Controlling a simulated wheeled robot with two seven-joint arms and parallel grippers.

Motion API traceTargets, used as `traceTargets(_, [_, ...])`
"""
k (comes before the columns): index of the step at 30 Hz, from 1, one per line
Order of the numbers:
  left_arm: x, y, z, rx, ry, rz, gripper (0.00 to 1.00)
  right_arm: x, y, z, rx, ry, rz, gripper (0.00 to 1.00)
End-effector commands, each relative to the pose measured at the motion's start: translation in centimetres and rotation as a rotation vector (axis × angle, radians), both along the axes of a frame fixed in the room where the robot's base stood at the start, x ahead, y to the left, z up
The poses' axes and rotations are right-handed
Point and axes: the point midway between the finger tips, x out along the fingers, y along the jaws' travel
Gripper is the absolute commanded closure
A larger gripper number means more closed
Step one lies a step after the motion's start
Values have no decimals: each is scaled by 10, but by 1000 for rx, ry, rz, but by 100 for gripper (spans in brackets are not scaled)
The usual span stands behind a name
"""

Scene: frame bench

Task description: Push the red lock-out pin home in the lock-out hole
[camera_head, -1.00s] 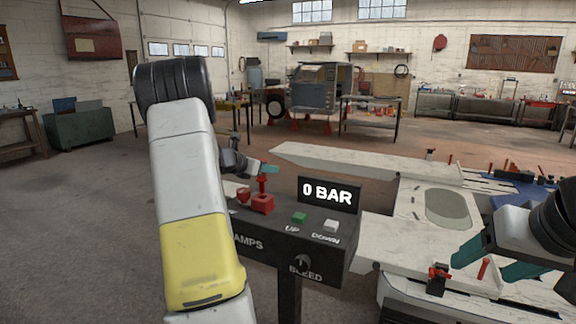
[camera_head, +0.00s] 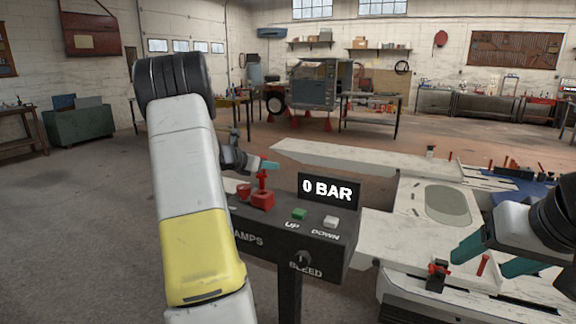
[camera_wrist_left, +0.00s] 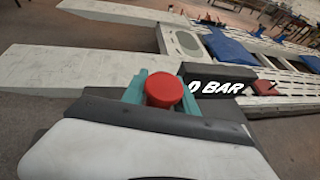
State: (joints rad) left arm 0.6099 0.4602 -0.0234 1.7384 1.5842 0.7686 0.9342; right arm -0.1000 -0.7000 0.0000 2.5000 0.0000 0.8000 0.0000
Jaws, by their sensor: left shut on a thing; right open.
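The red lock-out pin (camera_head: 262,180) stands upright over a red block (camera_head: 262,201) on the black control console. Its lower end meets the top of the block; how deep it sits in the hole is hidden. My left gripper (camera_head: 266,166) is shut on the pin's upper end. In the left wrist view the pin's round red head (camera_wrist_left: 163,90) shows between the teal fingers. My right gripper (camera_head: 492,259) is open at the right, its teal fingers apart over the white bench.
The console carries a display (camera_head: 328,189) reading 0 BAR, a green button (camera_head: 299,214), a white button (camera_head: 331,222) and a bleed knob (camera_head: 303,257). A red knob (camera_head: 243,192) sits just left of the block. The white frame bench (camera_head: 390,250) lies to the right.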

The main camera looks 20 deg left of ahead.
Motion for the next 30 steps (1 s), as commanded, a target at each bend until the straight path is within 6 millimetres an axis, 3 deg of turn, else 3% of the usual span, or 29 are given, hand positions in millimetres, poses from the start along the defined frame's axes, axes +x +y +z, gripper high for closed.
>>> traceTargets(13, [0, 0, 0, 0, -1, 0, 100, 0, 0, 0, 0, 0, 0, 35])
traceTargets(30, [0, 0, -15, -2, -1, -1, 100, 0, 0, 0, 0, 0, 0, 35])
